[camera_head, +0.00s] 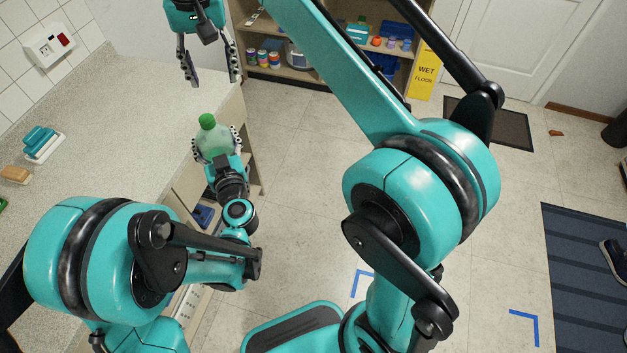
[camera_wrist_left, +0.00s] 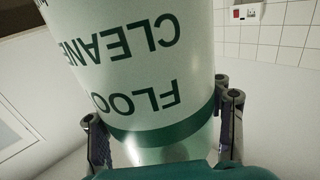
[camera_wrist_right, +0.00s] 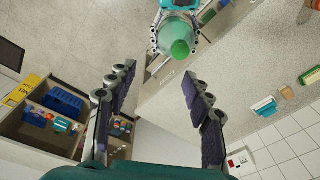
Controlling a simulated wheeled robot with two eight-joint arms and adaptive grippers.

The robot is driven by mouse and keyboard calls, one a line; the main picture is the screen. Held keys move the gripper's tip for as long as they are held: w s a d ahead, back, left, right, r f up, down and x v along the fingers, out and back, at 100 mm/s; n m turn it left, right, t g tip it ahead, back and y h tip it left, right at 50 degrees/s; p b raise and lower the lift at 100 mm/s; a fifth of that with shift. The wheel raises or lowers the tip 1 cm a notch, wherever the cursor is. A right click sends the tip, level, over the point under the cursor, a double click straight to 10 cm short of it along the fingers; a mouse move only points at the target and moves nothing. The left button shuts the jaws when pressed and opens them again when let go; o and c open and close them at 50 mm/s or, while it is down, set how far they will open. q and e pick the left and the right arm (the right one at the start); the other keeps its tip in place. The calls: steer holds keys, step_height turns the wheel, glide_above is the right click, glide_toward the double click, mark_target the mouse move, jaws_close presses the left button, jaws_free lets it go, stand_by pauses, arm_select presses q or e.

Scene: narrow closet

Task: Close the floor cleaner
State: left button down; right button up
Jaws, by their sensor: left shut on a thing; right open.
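The floor cleaner bottle (camera_head: 216,146) is pale green and see-through, with a green cap (camera_head: 208,121) on top. I cannot tell how tightly the cap sits. My left gripper (camera_head: 217,141) is shut around the bottle and holds it near the counter's edge. In the left wrist view the bottle (camera_wrist_left: 150,70) fills the middle, its FLOOR CLEANER lettering upside down, a finger on each side. My right gripper (camera_head: 212,78) is open and empty, apart from the cap and beyond it in the head view. In the right wrist view the cap (camera_wrist_right: 181,48) shows past the open fingers.
The counter (camera_head: 110,135) runs along the left, with a sponge (camera_head: 16,174) and a teal brush on a white tray (camera_head: 42,148). A shelf unit (camera_head: 286,74) with cans and a yellow wet floor sign (camera_head: 426,72) stand at the back. The middle floor is clear.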

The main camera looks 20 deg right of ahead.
steer(key=s+d+f+t, duration=0.2)
steer(key=s+d+f, duration=0.2)
steer(key=s+f, duration=0.2)
steer(key=s+d+f+n+t, duration=0.1)
steer(key=s+d+f+t, duration=0.1)
steer(key=s+d+f, duration=0.3)
steer(key=s+d+f+n+t, duration=0.1)
steer(key=s+d+f, duration=0.3)
steer(key=s+f, duration=0.3)
step_height(320, 180, down, 6)
steer(key=shift+s+d+r+t, duration=0.2)
steer(key=shift+d+t, duration=0.1)
steer(key=shift+t, duration=0.1)
